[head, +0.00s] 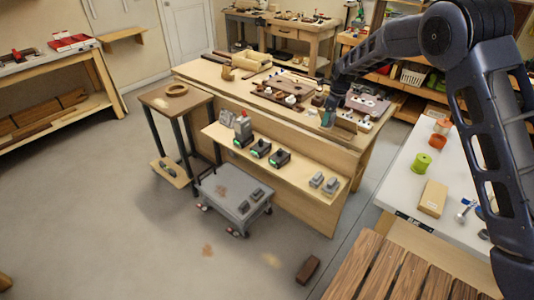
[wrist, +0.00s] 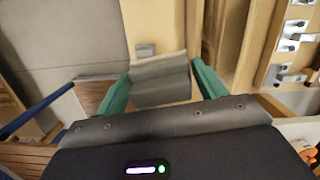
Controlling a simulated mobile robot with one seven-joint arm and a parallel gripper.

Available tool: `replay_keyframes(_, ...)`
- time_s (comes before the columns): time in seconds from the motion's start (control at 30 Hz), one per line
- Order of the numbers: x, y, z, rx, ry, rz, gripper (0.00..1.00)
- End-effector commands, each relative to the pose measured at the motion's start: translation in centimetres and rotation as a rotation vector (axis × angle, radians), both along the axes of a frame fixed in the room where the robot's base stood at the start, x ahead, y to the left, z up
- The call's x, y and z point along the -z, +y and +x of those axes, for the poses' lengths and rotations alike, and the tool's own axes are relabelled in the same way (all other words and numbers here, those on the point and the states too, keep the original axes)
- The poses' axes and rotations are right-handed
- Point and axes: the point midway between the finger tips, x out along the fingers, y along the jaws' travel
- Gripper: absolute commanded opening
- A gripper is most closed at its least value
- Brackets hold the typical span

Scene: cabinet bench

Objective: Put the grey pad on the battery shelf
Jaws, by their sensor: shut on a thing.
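My gripper (wrist: 162,86) is shut on the grey pad (wrist: 160,80), which sits between its two green fingers in the wrist view. In the head view my gripper (head: 328,118) is near the bench's front edge, above and behind the battery shelf (head: 305,188). The pad is too small to make out there. The shelf is a pale wooden ledge along the bench front. It bears a grey and red device (head: 243,131) at left, black chargers with green lights (head: 261,148) in the middle and two grey blocks (head: 330,185) at right.
The workbench top (head: 215,75) carries boards and small parts near my arm. A grey cart (head: 235,208) stands on the floor below the shelf. A white table (head: 400,180) is at right. The shelf has bare wood between the chargers and the right-hand blocks.

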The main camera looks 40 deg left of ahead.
Motion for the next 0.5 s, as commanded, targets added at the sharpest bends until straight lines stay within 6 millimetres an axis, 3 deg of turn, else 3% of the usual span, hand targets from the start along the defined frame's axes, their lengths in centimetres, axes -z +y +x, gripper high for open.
replay_keyframes(0.1, -0.1, 2.4, -2.4, 0.046, -0.001, 0.000, 0.46)
replay_keyframes(0.43, -0.3, 6.4, -7.0, 0.147, 0.000, 0.000, 0.46)
replay_keyframes(0.5, 2.0, 6.0, -6.6, 0.147, 0.002, -0.005, 0.46)
